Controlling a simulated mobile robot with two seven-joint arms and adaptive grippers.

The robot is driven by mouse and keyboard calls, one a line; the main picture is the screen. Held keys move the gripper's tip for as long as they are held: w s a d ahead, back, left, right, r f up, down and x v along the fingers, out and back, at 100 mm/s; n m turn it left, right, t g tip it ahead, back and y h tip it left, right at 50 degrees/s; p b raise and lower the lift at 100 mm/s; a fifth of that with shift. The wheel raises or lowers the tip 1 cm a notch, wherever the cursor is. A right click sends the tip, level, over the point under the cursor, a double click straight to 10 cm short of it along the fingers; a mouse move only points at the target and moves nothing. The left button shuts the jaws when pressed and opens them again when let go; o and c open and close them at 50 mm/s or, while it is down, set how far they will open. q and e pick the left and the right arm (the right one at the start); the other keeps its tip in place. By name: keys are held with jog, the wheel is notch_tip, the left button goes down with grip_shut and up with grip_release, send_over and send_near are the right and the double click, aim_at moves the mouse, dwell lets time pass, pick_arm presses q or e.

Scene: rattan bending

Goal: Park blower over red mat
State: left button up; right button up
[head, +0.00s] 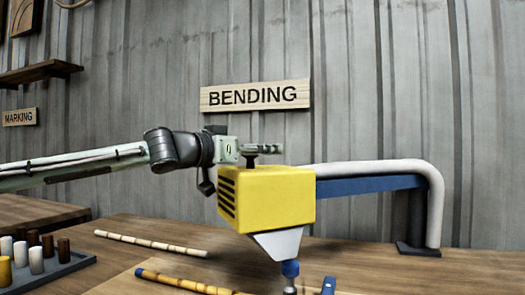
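The blower is a yellow box (268,197) with dark side vents, a pale cone below and a blue nozzle (290,268) pointing down over the bench. A blue boom (370,185) and a thick white hose (385,166) run right from it to a dark post. My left gripper (265,149) lies level just above the box, at the dark knob (250,160) on its top. I see its fingers edge-on, so their gap and any hold on the knob are hidden. The red mat is not in view. My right gripper is not in view.
A pale banded cane (150,243) lies on the wooden bench (455,275). A dark rack (70,266) holds several pegs at left. A blue piece (328,286) shows at the bottom edge. The right bench is clear.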

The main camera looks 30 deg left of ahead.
pick_arm(q)
jog(key=shift+w+d, duration=0.1)
jog(key=shift+w, duration=0.1)
grip_shut()
dwell(0.4)
